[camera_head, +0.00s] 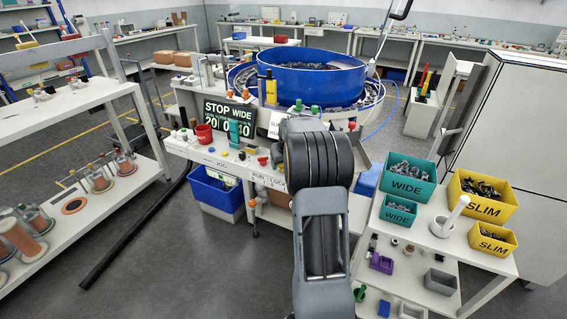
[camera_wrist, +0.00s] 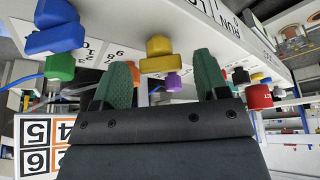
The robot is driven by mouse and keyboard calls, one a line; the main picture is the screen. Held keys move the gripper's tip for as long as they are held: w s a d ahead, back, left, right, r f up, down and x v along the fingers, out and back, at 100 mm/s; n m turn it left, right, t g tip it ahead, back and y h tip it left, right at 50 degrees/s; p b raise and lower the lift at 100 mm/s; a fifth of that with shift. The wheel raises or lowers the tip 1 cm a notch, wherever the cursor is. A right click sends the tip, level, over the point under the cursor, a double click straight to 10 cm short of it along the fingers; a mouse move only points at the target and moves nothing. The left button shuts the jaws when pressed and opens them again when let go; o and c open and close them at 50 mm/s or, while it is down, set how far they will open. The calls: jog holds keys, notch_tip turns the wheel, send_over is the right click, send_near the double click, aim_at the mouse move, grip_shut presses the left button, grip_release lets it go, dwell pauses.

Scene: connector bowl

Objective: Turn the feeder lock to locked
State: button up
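The RUN label (camera_head: 258,178) and LOCK label (camera_head: 279,183) are on the front edge of the white feeder bench (camera_head: 215,158). The wrist view is upside down, and the RUN label (camera_wrist: 230,28) shows at its top. My gripper (camera_wrist: 163,82) has two green fingers, apart. In the picture, a yellow knob (camera_wrist: 160,62) with a darker yellow upper part shows between them; I cannot tell whether they touch it. Blue (camera_wrist: 55,30) and green (camera_wrist: 60,68) knobs show to the left. I cannot tell which part is the feeder lock. My arm hides the gripper in the head view.
The blue bowl feeder (camera_head: 312,80) stands behind my arm. A red cup (camera_head: 204,134) and a black STOP WIDE sign (camera_head: 229,123) are on the bench. Teal WIDE bins (camera_head: 406,186) and yellow SLIM bins (camera_head: 481,206) stand at the right. The floor at the left is mostly open.

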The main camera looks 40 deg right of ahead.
jog(key=c, duration=0.7)
jog(key=shift+a, duration=0.15)
jog(key=shift+c, duration=0.6)
jog(key=shift+w+m+g+h, duration=0.1)
jog(key=shift+m+g+h, duration=0.4)
jog(key=shift+m, duration=1.5)
jog(key=m+h+b, duration=0.1)
jog(key=m, duration=0.1)
jog(key=m+g+b, duration=0.1)
jog(key=m, duration=0.2)
jog(key=shift+w+a+h, duration=0.1)
jog(key=shift+w+h, duration=0.05)
jog(key=shift+h, duration=0.25)
jog(key=m+g, duration=0.2)
jog(key=m, duration=0.3)
jog(key=shift+w, duration=0.1)
jog(key=shift+w+m+g, duration=0.1)
jog(key=shift+m+g, duration=0.7)
jog(key=shift+m, duration=1.1)
